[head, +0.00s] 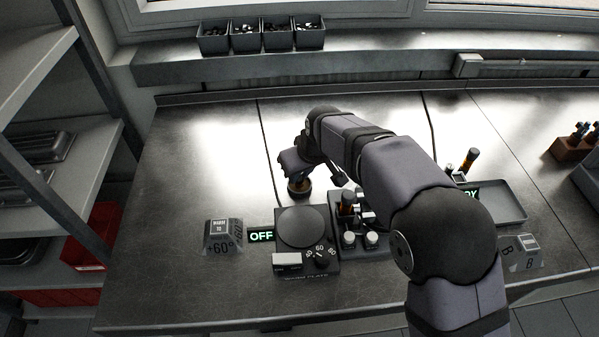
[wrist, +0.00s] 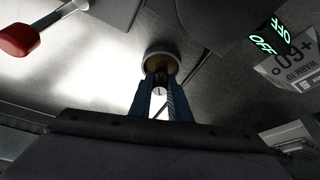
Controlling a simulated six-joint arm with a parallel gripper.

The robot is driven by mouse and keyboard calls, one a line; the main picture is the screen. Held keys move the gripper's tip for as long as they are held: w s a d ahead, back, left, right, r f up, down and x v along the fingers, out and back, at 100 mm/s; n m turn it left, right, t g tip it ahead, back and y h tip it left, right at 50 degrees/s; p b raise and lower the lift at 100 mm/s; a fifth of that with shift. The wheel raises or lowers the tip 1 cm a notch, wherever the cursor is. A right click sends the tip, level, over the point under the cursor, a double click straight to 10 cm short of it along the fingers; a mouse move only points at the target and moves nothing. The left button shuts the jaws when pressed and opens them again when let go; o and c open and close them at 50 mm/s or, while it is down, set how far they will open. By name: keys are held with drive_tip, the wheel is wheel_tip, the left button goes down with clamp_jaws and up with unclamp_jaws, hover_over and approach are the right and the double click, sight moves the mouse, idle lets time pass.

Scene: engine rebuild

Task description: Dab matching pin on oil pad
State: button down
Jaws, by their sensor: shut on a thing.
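My gripper (wrist: 160,88) is shut on a small pin (wrist: 159,91), whose pale round end shows between the blue fingers. The fingers point at the oil pad (wrist: 161,58), a small round cup with a brownish middle. In the head view my gripper (head: 298,180) is low over the oil pad (head: 299,190), behind the warm plate. The fingers and the pad overlap in both views, and I cannot tell whether the pin touches the pad. The pin's far end is hidden.
The warm plate (head: 302,228) has a display (head: 262,236) reading OFF. A +60° sign (head: 222,236) stands left of it. A rack (head: 377,243) with several parts stands right, partly behind my arm. A tray (head: 508,214) lies farther right. The bench's left side is clear.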

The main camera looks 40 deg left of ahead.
drive_tip(key=shift+r+p, duration=2.75)
drive_tip(key=shift+r, duration=0.7)
